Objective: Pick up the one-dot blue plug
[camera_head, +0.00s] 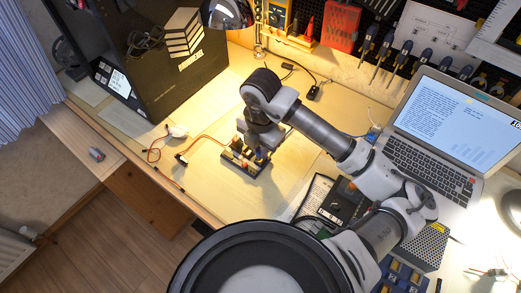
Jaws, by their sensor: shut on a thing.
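My gripper (259,151) points down over the right part of a small dark board (229,158) on the wooden bench. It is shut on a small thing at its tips. That thing shows only as a bluish patch, most likely the blue plug; its dots are too small to see. I cannot tell whether it still touches the board. Several small orange-red parts stand on the board, left of my gripper. My gripper and wrist hide the right part of the board.
An open laptop (433,165) stands at the right, with tools hanging on the pegboard behind. A large black box (170,70) stands at the back left. A thin orange cable (205,138) runs left from the board.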

